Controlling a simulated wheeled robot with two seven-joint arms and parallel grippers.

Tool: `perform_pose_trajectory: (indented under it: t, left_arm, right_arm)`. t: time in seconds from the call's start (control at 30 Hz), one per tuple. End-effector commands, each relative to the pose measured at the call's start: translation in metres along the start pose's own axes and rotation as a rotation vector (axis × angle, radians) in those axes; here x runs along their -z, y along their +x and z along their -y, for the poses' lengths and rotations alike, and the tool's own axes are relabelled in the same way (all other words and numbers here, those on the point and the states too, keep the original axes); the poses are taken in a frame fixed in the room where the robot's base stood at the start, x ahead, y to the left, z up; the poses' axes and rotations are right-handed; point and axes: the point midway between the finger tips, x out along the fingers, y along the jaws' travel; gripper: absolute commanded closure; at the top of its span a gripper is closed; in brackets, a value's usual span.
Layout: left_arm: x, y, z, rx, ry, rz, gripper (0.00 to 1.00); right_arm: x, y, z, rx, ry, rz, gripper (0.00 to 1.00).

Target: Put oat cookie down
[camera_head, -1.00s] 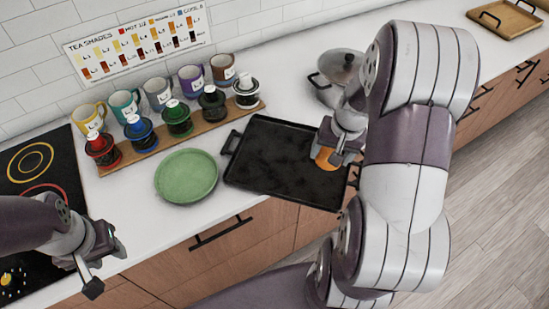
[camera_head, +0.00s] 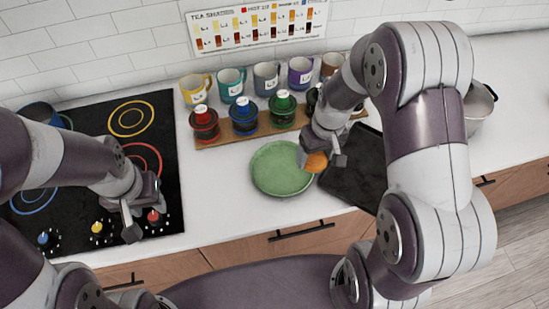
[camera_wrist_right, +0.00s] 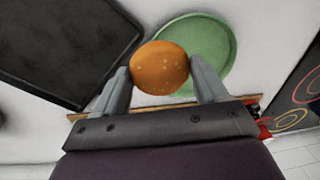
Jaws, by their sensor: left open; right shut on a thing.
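The oat cookie (camera_head: 316,162) is round and orange-brown. My right gripper (camera_head: 322,158) is shut on it, above the counter where the green plate's right edge meets the black tray. In the right wrist view the cookie (camera_wrist_right: 160,67) sits between both fingers, overlapping the green plate (camera_wrist_right: 215,50) behind it. The plate (camera_head: 278,170) is empty in the head view. My left gripper (camera_head: 140,215) is open and empty over the front of the cooktop. The exact height of the cookie over the counter is hard to tell.
A black tray (camera_head: 350,180) lies right of the plate, partly hidden by my right arm. A wooden rack (camera_head: 220,138) with colored-lid jars and several mugs stands behind the plate. The cooktop (camera_head: 165,190) is at left, a pot (camera_head: 478,108) at right. Counter between cooktop and plate is clear.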

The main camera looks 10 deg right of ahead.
Motion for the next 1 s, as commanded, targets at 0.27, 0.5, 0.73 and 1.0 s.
perform_pose_trajectory:
  t: [0.27,0.5,0.73,1.0]
  left_arm:
    - [0.003,-0.024,0.000,0.000,0.000,-0.001,0.58]
    - [0.004,-0.035,0.000,0.000,0.000,-0.001,0.58]
    - [0.004,-0.036,0.000,0.000,0.000,-0.001,0.58]
    - [0.004,-0.033,0.000,0.000,0.000,0.000,0.58]
  right_arm:
    - [0.048,0.047,0.049,0.000,0.000,0.001,0.57]
    - [0.054,0.079,0.055,0.000,0.006,0.004,0.57]
    - [0.054,0.098,0.053,0.000,0.005,-0.002,0.57]
    - [0.054,0.101,0.053,0.000,0.005,-0.002,0.21]
